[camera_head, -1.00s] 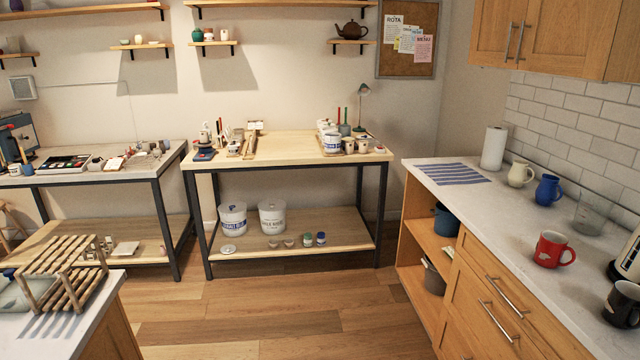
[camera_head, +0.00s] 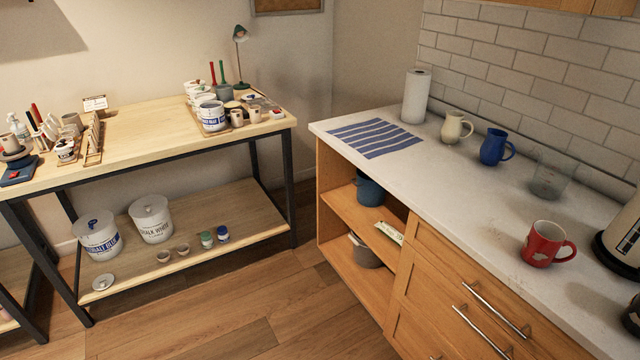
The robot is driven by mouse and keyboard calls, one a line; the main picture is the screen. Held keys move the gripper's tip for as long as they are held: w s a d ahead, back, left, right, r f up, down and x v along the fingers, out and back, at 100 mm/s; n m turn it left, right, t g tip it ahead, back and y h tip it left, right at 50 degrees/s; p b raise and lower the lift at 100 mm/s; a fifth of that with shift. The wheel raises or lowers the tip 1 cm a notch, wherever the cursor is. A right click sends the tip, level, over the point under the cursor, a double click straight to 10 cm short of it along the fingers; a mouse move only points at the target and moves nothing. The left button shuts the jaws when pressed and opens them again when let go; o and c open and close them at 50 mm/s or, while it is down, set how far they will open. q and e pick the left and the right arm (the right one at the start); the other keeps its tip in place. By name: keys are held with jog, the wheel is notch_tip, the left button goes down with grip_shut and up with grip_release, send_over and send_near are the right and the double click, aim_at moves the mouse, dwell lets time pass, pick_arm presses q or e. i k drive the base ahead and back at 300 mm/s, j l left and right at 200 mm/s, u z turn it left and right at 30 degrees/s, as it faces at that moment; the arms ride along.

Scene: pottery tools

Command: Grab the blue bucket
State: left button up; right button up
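A dark blue bucket (camera_head: 370,191) sits on the upper open shelf of the wooden cabinet, partly hidden by the cabinet side and the counter above it. A white bucket with blue "cobalt blue" lettering (camera_head: 97,236) stands on the lower shelf of the work table, at the left. A smaller white tub with a similar blue label (camera_head: 212,117) stands on the table top. Neither of my grippers is in view.
A white bucket marked "chalk white" (camera_head: 152,221) and small jars (camera_head: 222,234) share the lower table shelf (camera_head: 232,205). A grey bucket (camera_head: 364,252) sits below the blue one. The counter (camera_head: 400,165) holds mugs and a striped cloth (camera_head: 375,138). The wooden floor (camera_head: 270,310) between is clear.

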aim_at(369, 193)
jog(key=i+j+z, duration=0.95)
jog(key=i+j, duration=1.85)
